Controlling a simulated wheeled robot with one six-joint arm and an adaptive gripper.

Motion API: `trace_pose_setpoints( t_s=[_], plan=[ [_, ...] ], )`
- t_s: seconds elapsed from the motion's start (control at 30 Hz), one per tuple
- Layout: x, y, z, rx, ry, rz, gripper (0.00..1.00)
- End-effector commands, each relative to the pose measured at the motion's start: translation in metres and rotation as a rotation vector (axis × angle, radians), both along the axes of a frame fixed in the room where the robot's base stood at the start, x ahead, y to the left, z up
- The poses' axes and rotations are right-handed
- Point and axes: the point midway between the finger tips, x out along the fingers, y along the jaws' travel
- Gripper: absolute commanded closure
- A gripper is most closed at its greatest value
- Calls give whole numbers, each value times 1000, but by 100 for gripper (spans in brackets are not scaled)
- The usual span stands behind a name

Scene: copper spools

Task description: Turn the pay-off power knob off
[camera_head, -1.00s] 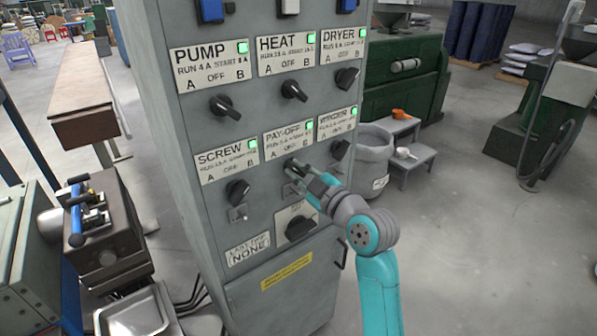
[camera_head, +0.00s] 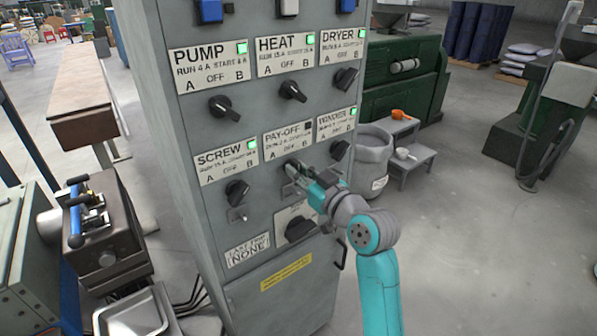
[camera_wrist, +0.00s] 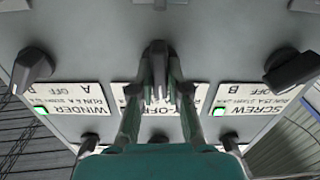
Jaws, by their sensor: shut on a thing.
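The grey control cabinet (camera_head: 190,215) carries labelled knobs. The PAY-OFF label (camera_head: 287,138) has a dark lamp (camera_head: 308,126) at its upper right. My gripper (camera_head: 294,171) is at the knob below this label and mostly hides it in the head view. In the wrist view, which sees the labels upside down, the pay-off knob (camera_wrist: 157,48) is dark and lies roughly upright in the picture. My gripper's two fingers (camera_wrist: 158,80) stand on either side of it, shut on it.
The SCREW knob (camera_head: 237,191) and WINDER knob (camera_head: 340,150) flank my gripper closely; their lamps are green. PUMP (camera_head: 220,106), HEAT (camera_head: 293,90) and DRYER (camera_head: 346,78) knobs are above, also lit green. A larger knob (camera_head: 300,229) sits below. Open floor lies right.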

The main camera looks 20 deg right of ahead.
Motion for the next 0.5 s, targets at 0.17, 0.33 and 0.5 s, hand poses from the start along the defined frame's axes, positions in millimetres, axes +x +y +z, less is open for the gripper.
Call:
trace_pose_setpoints(
  t_s=[0.17, 0.33, 0.5],
  plan=[
    [0, 0, -1, 33, 14, 0, 100],
    [0, 0, -1, 42, 17, 0, 100],
    [0, 0, -1, 42, 17, 0, 100]
  ],
)
